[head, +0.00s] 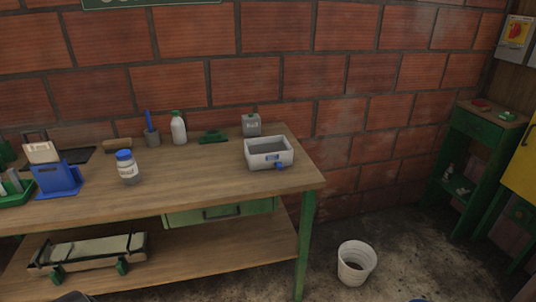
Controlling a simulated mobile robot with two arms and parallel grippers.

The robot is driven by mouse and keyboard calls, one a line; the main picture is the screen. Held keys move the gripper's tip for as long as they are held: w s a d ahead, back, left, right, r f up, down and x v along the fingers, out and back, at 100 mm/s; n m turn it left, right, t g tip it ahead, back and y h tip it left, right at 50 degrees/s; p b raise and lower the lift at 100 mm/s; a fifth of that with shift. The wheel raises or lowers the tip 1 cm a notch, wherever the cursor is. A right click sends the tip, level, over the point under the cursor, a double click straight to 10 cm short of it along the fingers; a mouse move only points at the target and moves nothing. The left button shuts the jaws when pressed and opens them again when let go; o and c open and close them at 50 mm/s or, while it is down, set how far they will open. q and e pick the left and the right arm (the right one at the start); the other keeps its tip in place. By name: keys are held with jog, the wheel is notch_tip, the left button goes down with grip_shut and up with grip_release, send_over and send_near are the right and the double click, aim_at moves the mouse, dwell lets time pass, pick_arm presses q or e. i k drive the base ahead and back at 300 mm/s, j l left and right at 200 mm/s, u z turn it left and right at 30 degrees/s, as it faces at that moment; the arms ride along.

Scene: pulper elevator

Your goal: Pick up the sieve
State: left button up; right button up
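I cannot pick out a thing that is clearly a sieve. A grey open-topped box (268,146) with a blue fitting low on its front stands near the right end of the wooden workbench (215,171). Its inner bottom is too small in the picture to tell whether it has a mesh. Neither of my grippers shows clearly. A dark shape at the bottom left edge and a small bluish one at the bottom right edge are cut off, and I cannot tell what they are.
The bench holds a blue-capped jar (129,172), a white bottle (178,129), a grey canister (251,125) and a blue stand (57,178). A low wheeled item (90,252) lies on the lower shelf. A white bucket (355,265) stands on the floor. A green side table (478,135) is at right.

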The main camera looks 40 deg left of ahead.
aim_at(261, 152)
jog(key=i+j+u, duration=0.1)
jog(key=u, duration=0.35)
jog(key=i+u, duration=0.25)
jog(key=u, duration=0.2)
jog(key=i+l+u, duration=0.1)
jog(key=u, duration=0.4)
jog(key=i+l+u, duration=0.3)
jog(key=i+l, duration=0.65)
jog(key=i, duration=0.15)
jog(key=k, duration=0.5)
jog(key=i, duration=0.5)
